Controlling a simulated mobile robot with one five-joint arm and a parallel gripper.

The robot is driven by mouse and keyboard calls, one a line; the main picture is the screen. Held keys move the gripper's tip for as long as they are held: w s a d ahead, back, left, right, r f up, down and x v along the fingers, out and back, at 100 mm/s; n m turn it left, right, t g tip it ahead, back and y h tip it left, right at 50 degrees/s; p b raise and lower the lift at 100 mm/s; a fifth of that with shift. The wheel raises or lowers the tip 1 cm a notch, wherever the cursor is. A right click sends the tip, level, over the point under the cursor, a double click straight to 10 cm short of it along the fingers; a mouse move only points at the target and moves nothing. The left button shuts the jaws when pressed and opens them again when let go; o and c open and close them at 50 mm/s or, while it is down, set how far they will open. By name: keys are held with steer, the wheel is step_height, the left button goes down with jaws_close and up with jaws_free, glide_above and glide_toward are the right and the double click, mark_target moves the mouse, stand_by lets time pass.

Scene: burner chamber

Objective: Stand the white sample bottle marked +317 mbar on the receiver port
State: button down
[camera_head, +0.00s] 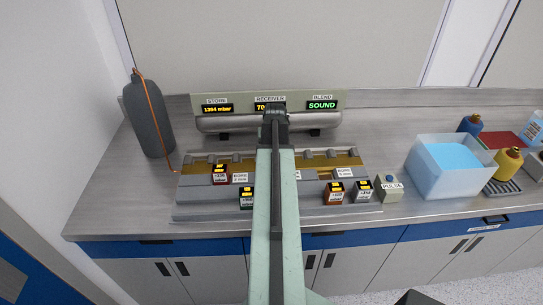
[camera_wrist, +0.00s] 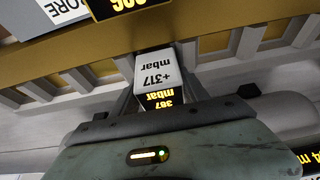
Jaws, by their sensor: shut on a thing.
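The white sample bottle (camera_wrist: 157,68) marked +317 mbar is between the fingers of my gripper (camera_wrist: 158,100) in the wrist view. My gripper is shut on it. Its label is upside down in that view, and a lit yellow display shows beside it. In the head view my gripper (camera_head: 275,113) is in front of the grey horizontal cylinder (camera_head: 220,123) below the RECEIVER sign (camera_head: 270,99). My arm hides the bottle and the middle of the bench there. The receiver port cannot be made out, and I cannot tell whether the bottle touches anything.
A tub (camera_head: 421,174) holds blue liquid. A grey gas bottle (camera_head: 148,115) stands left.

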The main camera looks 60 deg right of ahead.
steer(key=shift+f, duration=0.5)
steer(key=c, duration=0.6)
jaws_free()
steer(key=shift+r+p, duration=0.4)
steer(key=shift+p, duration=0.05)
steer(key=p+v, duration=1)
steer(key=v, duration=0.1)
steer(key=shift+s+a+r+p, duration=0.1)
steer(key=shift+s+r+p, duration=0.05)
steer(key=shift+r+p, duration=0.15)
